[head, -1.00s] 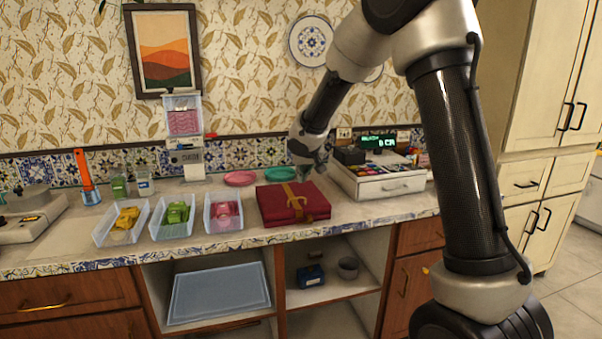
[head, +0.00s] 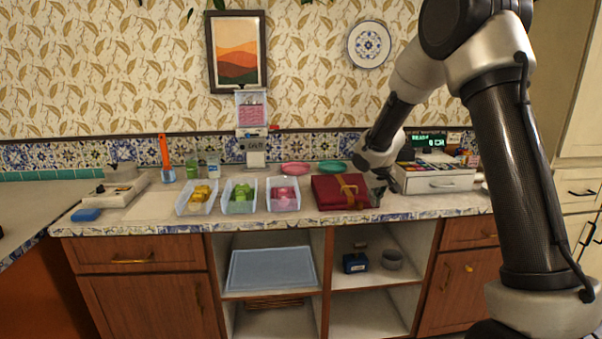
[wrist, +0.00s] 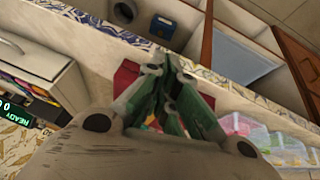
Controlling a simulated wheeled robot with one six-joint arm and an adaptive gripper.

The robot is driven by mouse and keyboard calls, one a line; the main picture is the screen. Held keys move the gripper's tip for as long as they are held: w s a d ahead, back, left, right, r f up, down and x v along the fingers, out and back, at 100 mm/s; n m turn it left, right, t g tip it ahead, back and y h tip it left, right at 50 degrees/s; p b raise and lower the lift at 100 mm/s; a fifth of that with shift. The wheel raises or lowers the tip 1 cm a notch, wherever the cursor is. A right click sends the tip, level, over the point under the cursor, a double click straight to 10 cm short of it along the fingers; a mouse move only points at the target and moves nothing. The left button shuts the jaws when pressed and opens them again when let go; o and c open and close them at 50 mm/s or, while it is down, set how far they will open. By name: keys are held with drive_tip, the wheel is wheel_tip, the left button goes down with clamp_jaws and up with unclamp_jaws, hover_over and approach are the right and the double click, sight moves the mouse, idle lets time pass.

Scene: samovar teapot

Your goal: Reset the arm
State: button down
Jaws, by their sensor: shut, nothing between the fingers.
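My gripper (wrist: 172,68) is shut and empty in the wrist view, its green-tinted fingers meeting at the tips. In the head view my gripper (head: 378,192) is small and hangs just beside the right end of the dark red box with a gold band (head: 340,191). Part of the red box also shows behind the fingers in the wrist view (wrist: 124,76). I cannot tell whether the fingers touch the box. My arm comes down from the upper right.
Three clear bins stand left of the box, with yellow (head: 197,197), green (head: 240,195) and pink (head: 283,194) contents. A white drawer unit (head: 437,183) stands right. Pink (head: 295,168) and teal (head: 332,167) plates lie behind. Open shelves (head: 270,270) are below the counter.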

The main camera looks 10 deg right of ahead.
drive_tip(key=s+d+r, duration=0.1)
drive_tip(key=s+r, duration=0.4)
drive_tip(key=s, duration=0.9)
drive_tip(key=s+d+r+y, duration=0.1)
drive_tip(key=s+r, duration=0.4)
drive_tip(key=s, duration=0.9)
drive_tip(key=s+d+r+m, duration=0.1)
drive_tip(key=s+r, duration=0.5)
drive_tip(key=s, duration=0.8)
drive_tip(key=shift+d+g, duration=0.4)
drive_tip(key=shift+d, duration=0.25)
